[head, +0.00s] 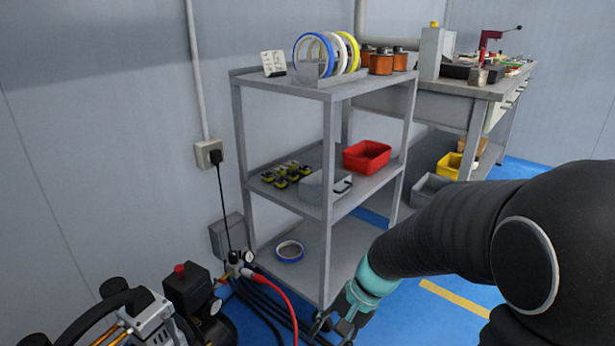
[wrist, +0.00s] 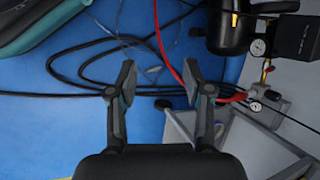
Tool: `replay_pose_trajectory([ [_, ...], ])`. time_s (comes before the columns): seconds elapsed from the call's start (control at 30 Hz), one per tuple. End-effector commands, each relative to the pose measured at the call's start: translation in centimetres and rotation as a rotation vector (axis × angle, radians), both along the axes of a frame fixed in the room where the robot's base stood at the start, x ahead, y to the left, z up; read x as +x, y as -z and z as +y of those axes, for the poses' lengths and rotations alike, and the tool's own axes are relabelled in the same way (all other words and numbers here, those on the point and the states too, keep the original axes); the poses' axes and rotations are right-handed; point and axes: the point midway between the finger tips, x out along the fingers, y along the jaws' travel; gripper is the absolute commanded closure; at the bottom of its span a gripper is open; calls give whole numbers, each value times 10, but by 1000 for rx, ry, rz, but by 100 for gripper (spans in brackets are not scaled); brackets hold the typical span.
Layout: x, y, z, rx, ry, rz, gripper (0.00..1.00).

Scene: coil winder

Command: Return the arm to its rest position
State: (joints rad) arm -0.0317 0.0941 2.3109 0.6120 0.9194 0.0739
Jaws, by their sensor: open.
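My gripper (head: 337,324) is at the bottom of the head view, low beside the front of the grey shelf unit (head: 327,160). In the wrist view my gripper (wrist: 163,88) shows two fingers spread apart with nothing between them. Below the fingers are the blue floor (wrist: 85,120) and black hoses (wrist: 62,72). My arm reaches in from the right of the head view, bent down toward the floor.
A compressor (head: 150,315) with a red hose (head: 280,290) stands at lower left; its hoses run across the floor close to my gripper. A blue ring (head: 289,251) lies on the bottom shelf. A red bin (head: 367,156) sits on the middle shelf. A workbench (head: 480,88) stands behind.

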Motion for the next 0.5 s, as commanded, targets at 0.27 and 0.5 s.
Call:
replay_pose_trajectory([
  [0.27,-42,-69,-54,-225,-251,-221,49],
  [0.5,-71,-124,-92,-405,-371,-388,49],
])
